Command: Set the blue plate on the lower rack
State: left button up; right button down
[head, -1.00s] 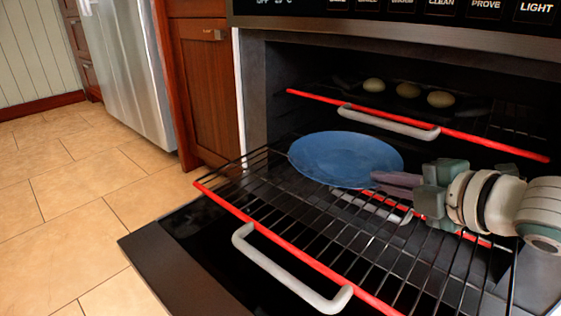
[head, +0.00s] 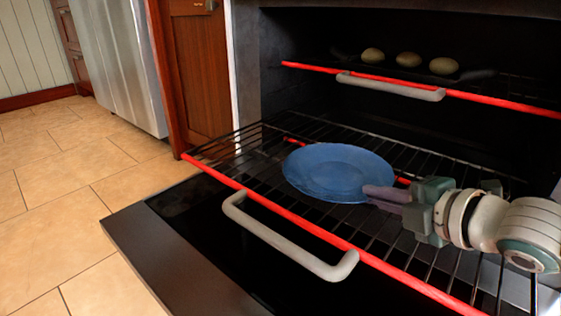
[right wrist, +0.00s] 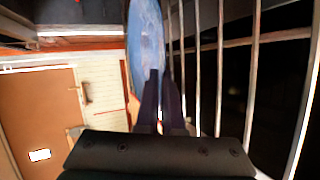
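The blue plate (head: 335,168) lies roughly flat over the pulled-out lower rack (head: 255,138), at or just above its bars; I cannot tell if it touches them. My right gripper (head: 375,196) comes from the right, its two dark fingers at the plate's near right rim. In the right wrist view the plate (right wrist: 146,40) is seen nearly edge-on with the fingers (right wrist: 160,85) close together on its rim. The rack bars stand to the right of the plate there. My left gripper is not in view.
The lower rack has a red front bar and a grey handle (head: 285,240). The upper rack, with red bar (head: 310,67) and grey handle (head: 390,87), holds three roundish pale items (head: 408,59). The open oven door (head: 175,240) lies below. Bare rack surrounds the plate.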

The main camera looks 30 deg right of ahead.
jog(key=c, duration=1.5)
grip_release()
jog(key=shift+f, duration=0.15)
jog(key=shift+o, duration=0.9)
jog(key=shift+r, duration=0.25)
jog(key=p+v, duration=0.7)
jog(key=v, duration=0.4)
jog(key=shift+s+r+p, duration=0.15)
jog(key=shift+s+p, duration=0.15)
jog(key=shift+p, duration=0.05)
jog(key=s+a+r+m+g, duration=0.3)
jog(key=s+a+m+g, duration=0.6)
jog(key=a+m, duration=0.6)
jog(key=shift+s+m+g, duration=0.4)
jog(key=shift+s+m, duration=0.1)
jog(key=shift+s, duration=0.35)
